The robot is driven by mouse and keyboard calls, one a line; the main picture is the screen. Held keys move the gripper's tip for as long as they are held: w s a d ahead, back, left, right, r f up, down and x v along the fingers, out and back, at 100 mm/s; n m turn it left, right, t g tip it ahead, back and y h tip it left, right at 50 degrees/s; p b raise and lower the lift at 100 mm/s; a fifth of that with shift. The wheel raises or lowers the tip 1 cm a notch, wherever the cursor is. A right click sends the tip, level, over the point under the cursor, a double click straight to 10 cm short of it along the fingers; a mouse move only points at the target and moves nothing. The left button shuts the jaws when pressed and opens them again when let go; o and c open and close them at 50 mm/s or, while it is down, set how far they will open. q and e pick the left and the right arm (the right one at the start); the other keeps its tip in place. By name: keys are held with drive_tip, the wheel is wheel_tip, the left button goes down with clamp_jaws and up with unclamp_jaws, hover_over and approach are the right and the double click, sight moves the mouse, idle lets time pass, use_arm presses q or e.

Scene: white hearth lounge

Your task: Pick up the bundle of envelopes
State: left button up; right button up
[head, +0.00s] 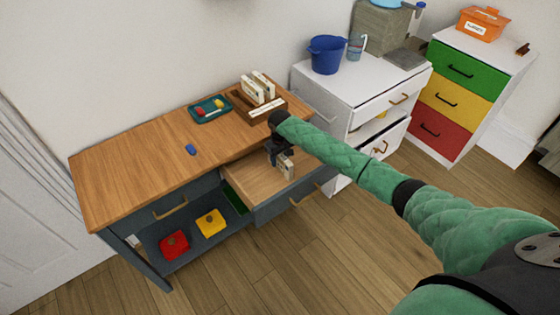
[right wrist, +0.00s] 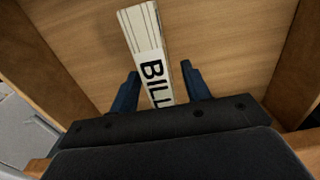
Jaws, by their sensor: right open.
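A bundle of white envelopes (right wrist: 146,45) with black lettering that reads "BILL" stands in the open wooden drawer (head: 253,187). It also shows in the head view (head: 287,169), partly covered by my gripper. My right gripper (right wrist: 160,86) reaches down into the drawer and is open. Its two fingers stand on either side of the bundle's lettered end, with a visible gap on the right side. The bundle's lower end is hidden behind the gripper body. My left gripper is not in view.
The desk top holds a wooden sorter (head: 245,108) with more white bundles, a teal tray (head: 210,110) and a small blue item (head: 191,149). Drawer walls (right wrist: 38,58) rise close on both sides. A white cabinet (head: 335,95) with an open drawer stands to the right.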

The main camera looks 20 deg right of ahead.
drive_tip(key=shift+f, duration=0.1)
clamp_jaws()
idle(0.3)
